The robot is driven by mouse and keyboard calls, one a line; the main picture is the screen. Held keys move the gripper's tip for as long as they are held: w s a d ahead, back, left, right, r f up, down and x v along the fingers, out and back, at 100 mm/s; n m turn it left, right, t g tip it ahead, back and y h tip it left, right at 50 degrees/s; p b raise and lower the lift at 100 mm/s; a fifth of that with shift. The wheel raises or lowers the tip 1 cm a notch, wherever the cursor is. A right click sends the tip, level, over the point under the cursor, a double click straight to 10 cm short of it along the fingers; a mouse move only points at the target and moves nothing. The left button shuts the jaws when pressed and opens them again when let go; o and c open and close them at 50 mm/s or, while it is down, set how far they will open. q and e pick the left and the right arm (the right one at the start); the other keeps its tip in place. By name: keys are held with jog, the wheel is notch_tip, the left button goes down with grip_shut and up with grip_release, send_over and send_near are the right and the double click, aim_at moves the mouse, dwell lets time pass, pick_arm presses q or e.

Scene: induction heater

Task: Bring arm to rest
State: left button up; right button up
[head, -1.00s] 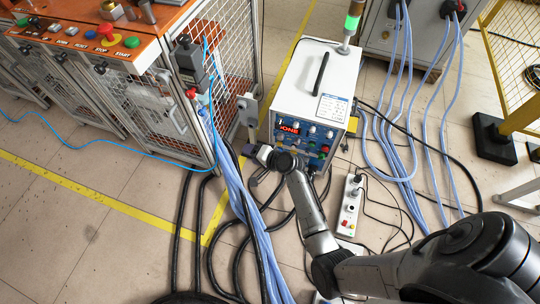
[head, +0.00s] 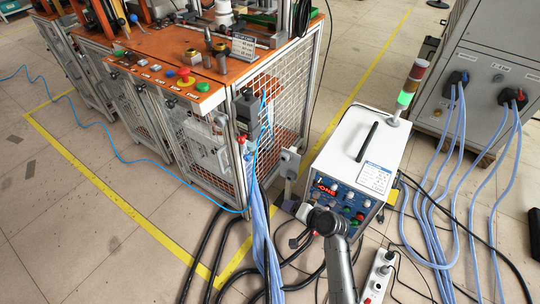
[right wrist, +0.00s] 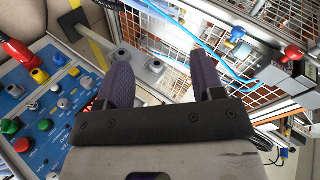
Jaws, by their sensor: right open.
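My right gripper (head: 302,211) is at the front left corner of the white induction heater unit (head: 345,145) in the head view, small and partly hidden by my wrist. In the right wrist view, its two dark purple fingers (right wrist: 166,80) are spread apart with nothing between them. The heater's blue control panel (right wrist: 40,110) with coloured knobs lies left of the fingers in that view. It also shows in the head view, with a lit red display (head: 326,188). My left gripper is in neither view.
An orange-topped workbench (head: 150,60) with mesh sides stands left of the heater. A signal tower (head: 411,82) is lit green. A grey cabinet (head: 485,70) stands at right. Blue cables (head: 260,235) and a power strip (head: 377,275) lie near my arm.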

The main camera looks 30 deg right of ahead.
jog(key=s+a+r+n+g+h+p, duration=0.1)
jog(key=s+r+n+g+h+p, duration=0.15)
jog(key=s+r+n, duration=0.4)
jog(key=s+a+r+n+g+h+p, duration=0.1)
jog(key=s+r+n+p, duration=0.2)
jog(key=r, duration=0.7)
jog(key=s+a+r+n+g+p, duration=0.15)
jog(key=s+r+p, duration=0.35)
jog(key=s+p, duration=0.55)
jog(key=s+a+r+n+g+p, duration=0.1)
jog(key=s+a+r+g+p, duration=0.1)
jog(key=s+r+p, duration=0.65)
notch_tip(320, 180, up, 34)
jog(key=s+p, duration=0.3)
jog(key=p, duration=3.3)
jog(key=shift+p, duration=0.3)
